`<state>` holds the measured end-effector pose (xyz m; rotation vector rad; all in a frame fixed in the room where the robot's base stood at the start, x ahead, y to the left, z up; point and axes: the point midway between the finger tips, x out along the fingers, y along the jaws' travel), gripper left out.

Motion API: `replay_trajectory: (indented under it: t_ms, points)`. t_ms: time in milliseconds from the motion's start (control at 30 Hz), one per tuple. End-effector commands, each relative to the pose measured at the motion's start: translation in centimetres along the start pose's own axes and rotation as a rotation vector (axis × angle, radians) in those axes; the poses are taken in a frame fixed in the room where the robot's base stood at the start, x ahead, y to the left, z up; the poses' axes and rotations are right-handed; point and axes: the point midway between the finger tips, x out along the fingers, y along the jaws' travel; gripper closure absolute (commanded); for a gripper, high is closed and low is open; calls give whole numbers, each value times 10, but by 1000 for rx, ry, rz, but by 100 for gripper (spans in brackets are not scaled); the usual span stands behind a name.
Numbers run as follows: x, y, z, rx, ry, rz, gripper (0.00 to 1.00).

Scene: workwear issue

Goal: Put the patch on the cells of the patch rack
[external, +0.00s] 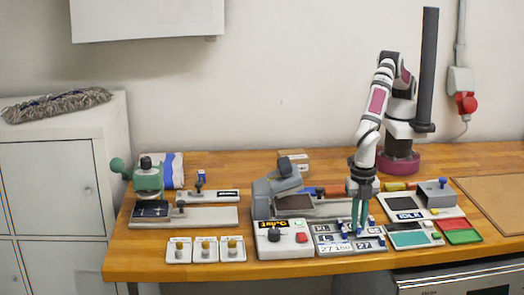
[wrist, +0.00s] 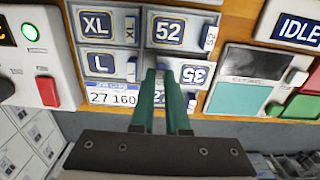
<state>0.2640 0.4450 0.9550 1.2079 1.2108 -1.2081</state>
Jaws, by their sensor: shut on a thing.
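The patch rack (external: 325,254) is a grey panel with cells at the front of the bench. In the wrist view its cells show dark blue patches: XL (wrist: 97,24), 52 (wrist: 169,30) and L (wrist: 98,63). A patch reading about 35 (wrist: 195,73) looks tilted in the right column, beside my fingertips. My gripper (external: 358,232), with green fingers, points down over the right part of the rack; it also shows in the wrist view (wrist: 168,75). I cannot tell whether that patch touches the rack.
A white box with a green button and red key (wrist: 47,91) stands left of the rack. A device with a teal pad (wrist: 240,98) and an IDLE display (wrist: 298,27) are to the right. Three small grey trays (external: 205,250) lie further left. The bench's front edge is close.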

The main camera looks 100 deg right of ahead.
Motion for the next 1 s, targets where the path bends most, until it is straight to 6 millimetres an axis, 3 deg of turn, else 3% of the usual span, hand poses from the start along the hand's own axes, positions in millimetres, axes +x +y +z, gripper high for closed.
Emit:
replay_trajectory:
  t_ms: [700,733,900,1000]
  points:
    - [7,0,0,-1,0,1,100]
    - [8,0,0,-1,0,1,85]
    - [7,0,0,0,0,1,55]
    - [7,0,0,0,0,1,52]
